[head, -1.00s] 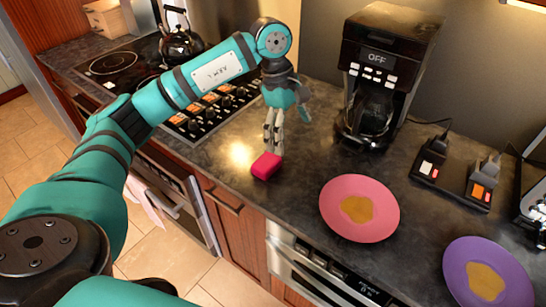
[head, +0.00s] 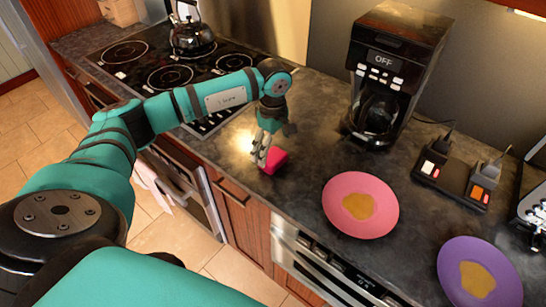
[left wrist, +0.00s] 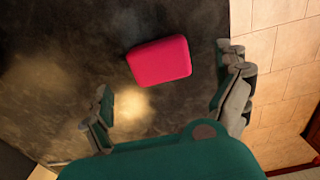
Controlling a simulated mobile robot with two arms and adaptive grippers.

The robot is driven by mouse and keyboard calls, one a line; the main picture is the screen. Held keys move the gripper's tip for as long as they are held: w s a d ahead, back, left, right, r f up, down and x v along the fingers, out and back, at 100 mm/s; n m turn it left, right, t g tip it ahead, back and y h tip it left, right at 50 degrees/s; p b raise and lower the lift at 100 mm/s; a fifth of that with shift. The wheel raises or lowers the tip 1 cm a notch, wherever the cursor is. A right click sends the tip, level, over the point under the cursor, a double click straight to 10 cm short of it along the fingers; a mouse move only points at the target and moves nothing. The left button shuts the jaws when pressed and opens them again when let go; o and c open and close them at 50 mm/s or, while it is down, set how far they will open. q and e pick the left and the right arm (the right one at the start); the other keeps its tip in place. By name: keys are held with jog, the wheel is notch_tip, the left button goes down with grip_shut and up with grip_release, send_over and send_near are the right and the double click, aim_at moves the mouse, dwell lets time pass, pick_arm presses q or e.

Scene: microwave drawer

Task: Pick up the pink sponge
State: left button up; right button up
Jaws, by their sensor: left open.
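The pink sponge (head: 274,160) lies on the dark countertop near its front edge, left of the pink plate. My left gripper (head: 262,152) is above and beside it, and its fingers cover the sponge's left part in the head view. In the left wrist view the sponge (left wrist: 160,60) lies beyond the fingertips, roughly between their two lines. The left gripper (left wrist: 168,90) is open there, with nothing between its fingers. I cannot tell the exact height of the fingers over the counter. My right gripper is not in view.
A pink plate (head: 384,205) and a purple plate (head: 450,275), each with a yellowish patch, stand to the right. A coffee maker (head: 400,50) stands behind. The stove with a kettle (head: 192,35) is at the left. The counter (head: 310,130) around the sponge is clear.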

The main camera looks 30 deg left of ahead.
aim_at(273, 156)
pick_arm(q)
notch_tip(273, 156, down, 4)
jog(key=p, duration=0.2)
jog(key=shift+f+p, duration=0.25)
jog(key=shift+p, duration=0.05)
jog(key=shift+f, duration=0.3)
jog(key=c, duration=0.8)
jog(key=shift+c, duration=0.3)
jog(key=shift+r, duration=0.1)
jog(key=shift+w+r+b, duration=0.1)
jog(key=shift+r+b, duration=0.35)
jog(key=shift+b, duration=0.1)
jog(key=shift+s+r+b, duration=0.2)
jog(key=shift+r+b, duration=0.65)
jog(key=shift+r, duration=0.25)
jog(key=s+d+r+b, duration=0.1)
jog(key=s+d+b, duration=0.1)
jog(key=s, duration=0.5)
jog(key=s+d+b, duration=0.2)
jog(key=s+b, duration=0.1)
jog(key=s, duration=0.5)
jog(key=shift+d+r, duration=0.3)
jog(key=shift+r, duration=0.1)
